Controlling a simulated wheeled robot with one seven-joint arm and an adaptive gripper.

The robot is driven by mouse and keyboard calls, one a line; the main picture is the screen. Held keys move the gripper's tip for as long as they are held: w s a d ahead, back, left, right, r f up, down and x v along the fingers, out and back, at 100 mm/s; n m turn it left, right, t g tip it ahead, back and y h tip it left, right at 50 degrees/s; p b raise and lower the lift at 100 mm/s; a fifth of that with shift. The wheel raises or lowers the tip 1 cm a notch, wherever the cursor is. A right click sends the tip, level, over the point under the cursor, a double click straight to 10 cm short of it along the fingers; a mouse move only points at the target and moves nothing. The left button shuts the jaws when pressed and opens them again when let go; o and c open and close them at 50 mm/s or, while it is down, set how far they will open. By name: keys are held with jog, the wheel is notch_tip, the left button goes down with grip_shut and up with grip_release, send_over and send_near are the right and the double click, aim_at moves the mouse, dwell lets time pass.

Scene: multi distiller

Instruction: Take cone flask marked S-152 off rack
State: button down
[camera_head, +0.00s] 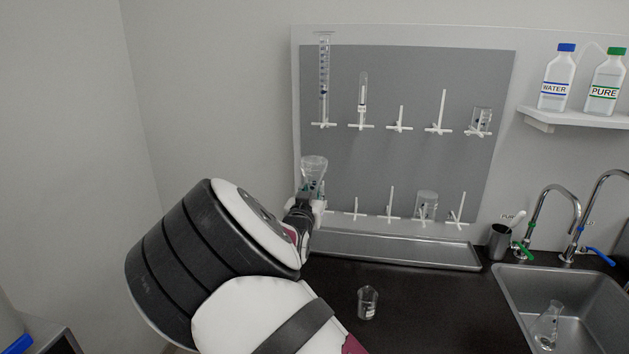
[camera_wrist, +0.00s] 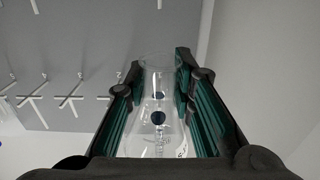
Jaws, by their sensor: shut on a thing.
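A clear glass cone flask (camera_head: 314,171) is at the lower left end of the wall rack (camera_head: 430,65), its wide end up. In the wrist view the flask (camera_wrist: 155,135) sits between the green-padded fingers of my gripper (camera_wrist: 160,105), which are shut on it. A dark round spot and part of a white label show on the glass, but I cannot read the marking. In the head view my gripper (camera_head: 312,205) is partly hidden by my arm. Whether the flask is still on its peg I cannot tell.
Other rack pegs hold a cylinder (camera_head: 324,75), a tube (camera_head: 363,92) and beakers (camera_head: 426,203). A drip tray (camera_head: 400,250) lies below. A beaker (camera_head: 368,303) stands on the dark counter. Another flask (camera_head: 547,325) is in the sink (camera_head: 595,300). Bottles stand on a shelf (camera_head: 575,116).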

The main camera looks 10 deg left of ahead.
jog(key=s+p, duration=0.7)
jog(key=s, duration=0.5)
jog(key=shift+s+a+p, duration=0.15)
jog(key=shift+s+p, duration=0.2)
